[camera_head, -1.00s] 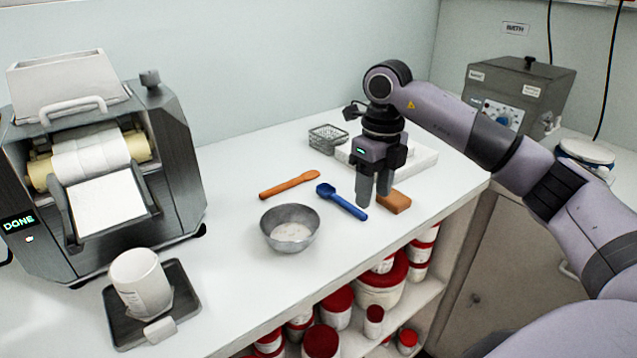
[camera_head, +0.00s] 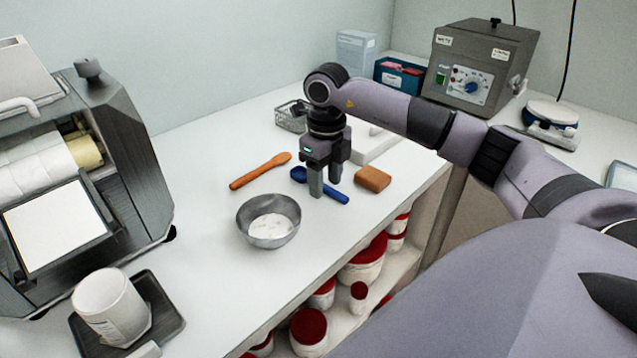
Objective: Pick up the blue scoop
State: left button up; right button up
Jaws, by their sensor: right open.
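The blue scoop (camera_head: 337,196) lies on the white counter, with its bowl at the upper left and its handle pointing to the lower right. My right gripper (camera_head: 325,190) points straight down with its fingers over the scoop, hiding part of it between bowl and handle. The gripper is open. I cannot tell whether the fingertips touch the counter or straddle the scoop. My left gripper is not in view.
An orange spatula (camera_head: 260,171) lies left of the scoop, and a metal bowl (camera_head: 269,221) with white contents stands in front. A brown block (camera_head: 373,179) lies to the right. A wire basket (camera_head: 291,117) stands behind. A roller machine (camera_head: 90,170) stands at left.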

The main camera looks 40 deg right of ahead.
jog(key=shift+f, duration=0.15)
grip_shut()
